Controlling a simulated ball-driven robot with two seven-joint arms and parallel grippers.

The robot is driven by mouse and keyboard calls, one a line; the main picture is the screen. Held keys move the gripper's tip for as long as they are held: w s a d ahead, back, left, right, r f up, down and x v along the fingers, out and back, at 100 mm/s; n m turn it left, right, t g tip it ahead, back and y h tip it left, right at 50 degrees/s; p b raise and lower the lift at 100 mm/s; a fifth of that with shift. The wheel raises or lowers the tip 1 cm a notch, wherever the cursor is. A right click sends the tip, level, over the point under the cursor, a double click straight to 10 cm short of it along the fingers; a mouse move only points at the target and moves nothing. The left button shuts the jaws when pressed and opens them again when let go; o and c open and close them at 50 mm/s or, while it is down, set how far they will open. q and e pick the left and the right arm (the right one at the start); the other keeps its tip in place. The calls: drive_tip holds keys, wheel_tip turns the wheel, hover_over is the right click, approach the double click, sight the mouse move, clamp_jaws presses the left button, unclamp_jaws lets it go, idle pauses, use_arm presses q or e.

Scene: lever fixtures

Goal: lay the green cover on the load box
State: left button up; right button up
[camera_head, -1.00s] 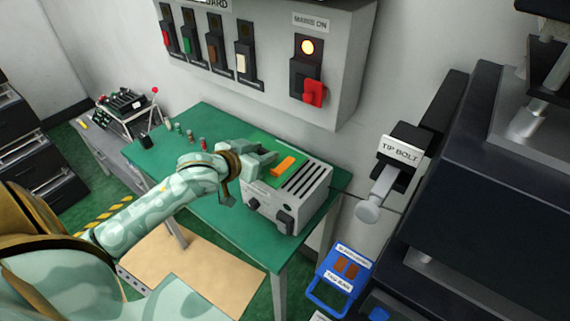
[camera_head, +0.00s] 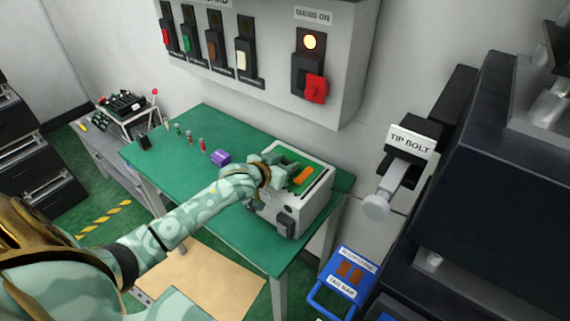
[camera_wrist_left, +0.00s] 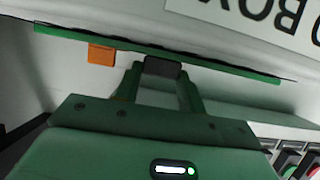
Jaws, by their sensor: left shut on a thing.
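The load box (camera_head: 305,213) is a pale box with dark fittings on its front, standing on the green table. The green cover (camera_head: 281,157), a flat plate with an orange block (camera_head: 303,175), is over the box's top. Whether it rests on the top or hovers just above cannot be told. My left gripper (camera_head: 284,180) is above the box, shut on the cover's dark grip. The wrist view shows this dark grip (camera_wrist_left: 163,68) between the fingers, the cover's thin plate (camera_wrist_left: 225,71) beyond, and the white box face with lettering. My right gripper is out of view.
The green table (camera_head: 190,135) holds a purple block (camera_head: 220,158) and several small pegs left of the box. A switchboard (camera_head: 270,60) hangs on the wall behind. A "TIP BOLT" fixture (camera_head: 408,145) juts out at the right. A blue carrier (camera_head: 345,280) is at lower right.

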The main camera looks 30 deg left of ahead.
use_arm(q)
drive_tip(key=o, duration=1)
drive_tip(key=shift+f, duration=0.1)
drive_tip(key=shift+s+r, duration=0.25)
drive_tip(key=shift+s, duration=0.05)
drive_tip(key=p+v, duration=0.2)
drive_tip(key=v, duration=0.9)
drive_tip(key=shift+s, duration=0.2)
